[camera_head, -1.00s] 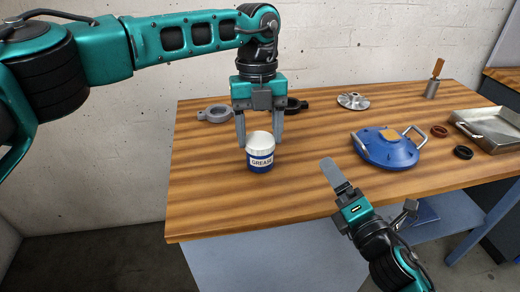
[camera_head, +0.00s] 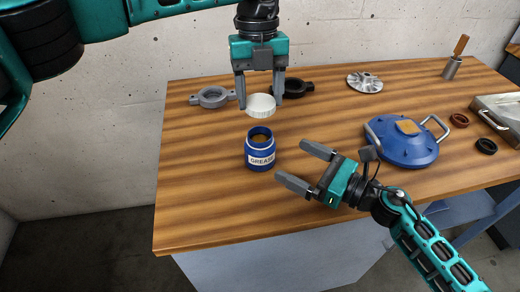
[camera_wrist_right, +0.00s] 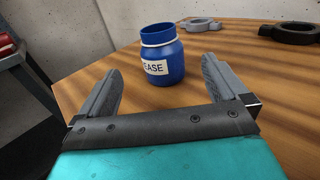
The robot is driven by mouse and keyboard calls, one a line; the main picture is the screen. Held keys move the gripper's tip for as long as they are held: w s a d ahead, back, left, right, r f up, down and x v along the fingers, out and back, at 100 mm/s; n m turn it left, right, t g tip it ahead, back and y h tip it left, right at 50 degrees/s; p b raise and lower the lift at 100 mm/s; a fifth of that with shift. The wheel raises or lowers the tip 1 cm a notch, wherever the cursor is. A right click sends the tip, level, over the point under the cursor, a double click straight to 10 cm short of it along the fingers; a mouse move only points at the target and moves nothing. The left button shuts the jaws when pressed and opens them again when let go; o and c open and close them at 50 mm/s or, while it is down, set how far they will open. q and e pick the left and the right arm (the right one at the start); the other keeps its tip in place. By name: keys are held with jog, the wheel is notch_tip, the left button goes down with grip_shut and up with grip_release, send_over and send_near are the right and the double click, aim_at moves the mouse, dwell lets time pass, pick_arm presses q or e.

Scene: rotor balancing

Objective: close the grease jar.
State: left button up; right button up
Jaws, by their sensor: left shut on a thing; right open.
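The blue grease jar (camera_head: 260,152) with a white label stands upright and open on the table, brown grease showing inside. It also shows in the right wrist view (camera_wrist_right: 162,60), ahead of the fingers. The white lid (camera_head: 261,106) is held by my left gripper (camera_head: 260,98), which is shut on it above and behind the jar, apart from it. My right gripper (camera_head: 302,166) is open and empty. It is just right of the jar, low over the table, its fingers pointing toward the jar.
A grey clamp ring (camera_head: 213,98) and a black ring (camera_head: 297,88) lie behind the jar. A blue disc-shaped cover with handles (camera_head: 402,148) is right of my right gripper. A metal rotor (camera_head: 364,83) lies at the back. The wooden table (camera_head: 200,200) is clear at front left.

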aim_at(254, 140)
jog(key=x, duration=1.2)
jog(key=shift+w, duration=0.1)
jog(key=shift+d, duration=0.1)
jog(key=shift+c, duration=0.3)
jog(key=c, duration=1.4)
pick_arm(q)
jog(key=shift+f, duration=2.55)
